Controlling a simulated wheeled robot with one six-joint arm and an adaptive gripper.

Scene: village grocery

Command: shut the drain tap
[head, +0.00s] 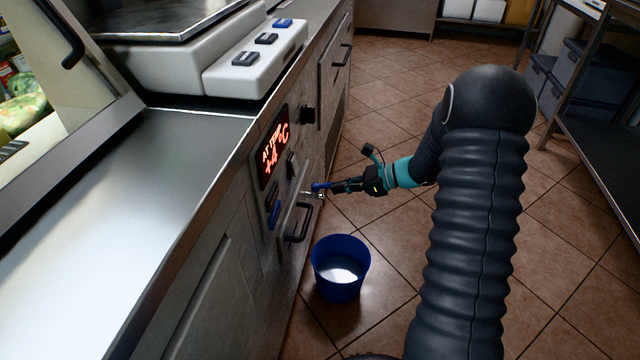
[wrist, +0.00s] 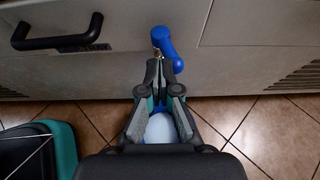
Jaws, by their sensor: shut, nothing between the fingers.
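The drain tap has a blue lever (head: 320,187) on the front of the counter cabinet, near its lower part. In the wrist view the blue lever (wrist: 166,45) slants down to the right from its rounded top. A small metal part shows beside it. My gripper (head: 335,187) is shut and empty, with its tips right at the tap. In the wrist view my gripper (wrist: 160,68) has its fingertips just below and left of the lever's lower end. I cannot tell whether they touch it. The tap's spout is mostly hidden.
A blue bucket (head: 338,292) with pale liquid stands on the tiled floor below the tap. A black drawer handle (head: 298,224) sticks out near the tap. A red display (head: 272,148) is above. Open floor lies to the right, with a dark shelf rack (head: 600,125) beyond.

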